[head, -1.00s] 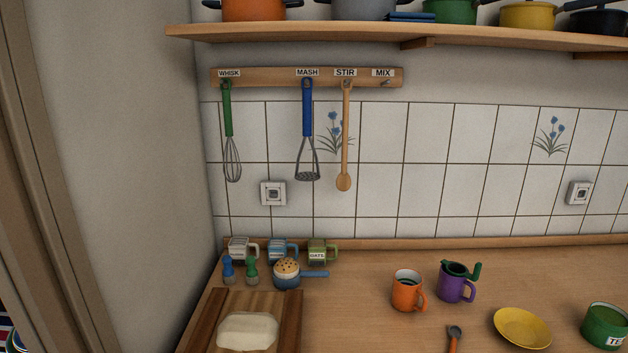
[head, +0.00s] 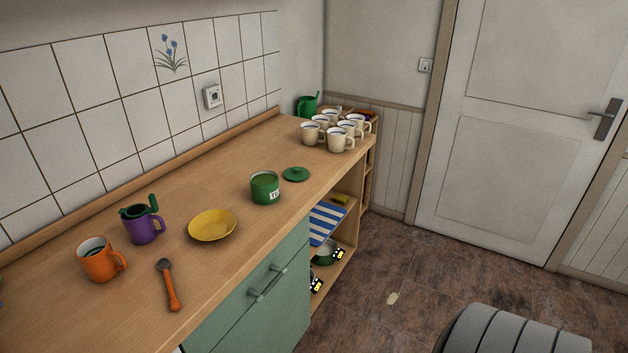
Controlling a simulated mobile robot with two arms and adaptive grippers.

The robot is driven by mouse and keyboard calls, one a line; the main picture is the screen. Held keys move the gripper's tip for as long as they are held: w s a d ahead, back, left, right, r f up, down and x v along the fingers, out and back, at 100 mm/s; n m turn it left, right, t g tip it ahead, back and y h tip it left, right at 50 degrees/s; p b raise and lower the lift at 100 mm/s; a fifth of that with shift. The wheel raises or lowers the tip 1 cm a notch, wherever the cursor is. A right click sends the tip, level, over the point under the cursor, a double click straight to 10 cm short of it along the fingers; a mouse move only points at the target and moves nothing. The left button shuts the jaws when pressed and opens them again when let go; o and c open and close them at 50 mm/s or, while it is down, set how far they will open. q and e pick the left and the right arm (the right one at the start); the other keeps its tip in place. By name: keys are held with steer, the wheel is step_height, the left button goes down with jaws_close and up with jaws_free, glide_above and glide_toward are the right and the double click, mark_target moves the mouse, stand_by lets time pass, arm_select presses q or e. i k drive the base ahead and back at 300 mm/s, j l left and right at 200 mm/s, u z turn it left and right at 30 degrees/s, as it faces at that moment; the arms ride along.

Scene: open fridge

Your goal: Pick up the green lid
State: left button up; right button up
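The green lid (head: 296,175) lies flat on the wooden counter, with a small knob on top. It sits just behind and to the right of a green tin (head: 264,186) with a white label that begins "TE". The tin stands upright. Its top rim shows, and the lid is apart from it. Neither of my grippers shows in the head view.
A yellow dish (head: 212,226), an orange-handled spoon (head: 169,290), a purple mug (head: 142,226) and an orange mug (head: 97,260) stand to the left. Several cream mugs (head: 339,140) crowd the counter's far end. Counter (head: 225,165) behind the tin is clear.

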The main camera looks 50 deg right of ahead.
mark_target(294, 174)
steer(key=z, duration=1.15)
